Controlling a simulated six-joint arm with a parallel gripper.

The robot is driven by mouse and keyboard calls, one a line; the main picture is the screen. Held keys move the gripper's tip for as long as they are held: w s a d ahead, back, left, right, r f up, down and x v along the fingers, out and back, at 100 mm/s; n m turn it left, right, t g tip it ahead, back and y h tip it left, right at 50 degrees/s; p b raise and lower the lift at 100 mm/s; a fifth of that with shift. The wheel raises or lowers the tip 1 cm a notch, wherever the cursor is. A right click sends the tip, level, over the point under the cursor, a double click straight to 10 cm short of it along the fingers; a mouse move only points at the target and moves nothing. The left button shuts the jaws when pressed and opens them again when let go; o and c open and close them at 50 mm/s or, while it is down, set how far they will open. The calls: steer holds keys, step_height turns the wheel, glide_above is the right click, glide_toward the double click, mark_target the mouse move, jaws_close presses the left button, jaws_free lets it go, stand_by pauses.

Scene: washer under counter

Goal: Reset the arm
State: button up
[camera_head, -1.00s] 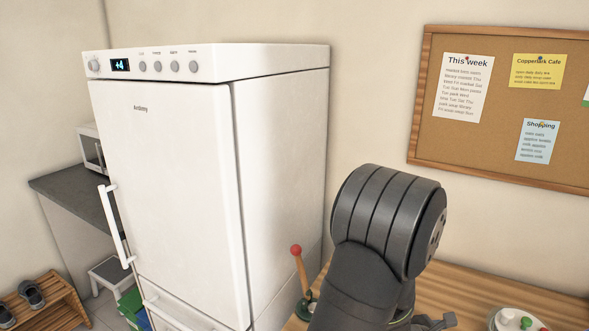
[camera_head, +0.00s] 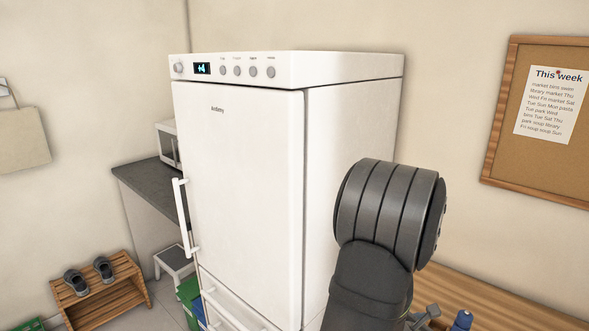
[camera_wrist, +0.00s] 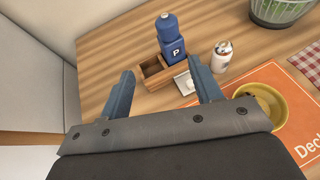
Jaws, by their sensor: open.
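My gripper (camera_wrist: 163,92) is open in the wrist view, its two blue-grey fingers spread apart above a wooden table (camera_wrist: 115,50). Nothing is held between the fingers. A blue bottle marked P (camera_wrist: 173,45), a small wooden box (camera_wrist: 152,72) and a white item (camera_wrist: 185,84) lie beyond the fingertips. In the head view my dark arm is bent up in front of the fridge's right side, and the gripper's fingers are not clearly visible there.
A white fridge (camera_head: 240,180) stands left of my arm. A shoe rack (camera_head: 100,293) and a step stool (camera_head: 175,262) are at lower left. On the table are a can (camera_wrist: 221,55), a yellow bowl (camera_wrist: 268,103), an orange mat (camera_wrist: 294,95) and a green-filled basket (camera_wrist: 280,12).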

steer(key=w+a+r+n+t+y, duration=0.1)
steer(key=w+a+n+t+y, duration=0.2)
steer(key=a, duration=0.9)
steer(key=w+a+r+n+t+y, duration=0.1)
steer(key=w+a+n, duration=0.3)
steer(key=a, duration=0.9)
steer(key=w+t+y, duration=0.1)
steer(key=w, duration=0.1)
steer(key=shift+w+a+t+y, duration=0.15)
steer(key=shift+w+t+y, duration=0.15)
steer(key=shift+t+y, duration=0.1)
steer(key=shift+o, duration=0.4)
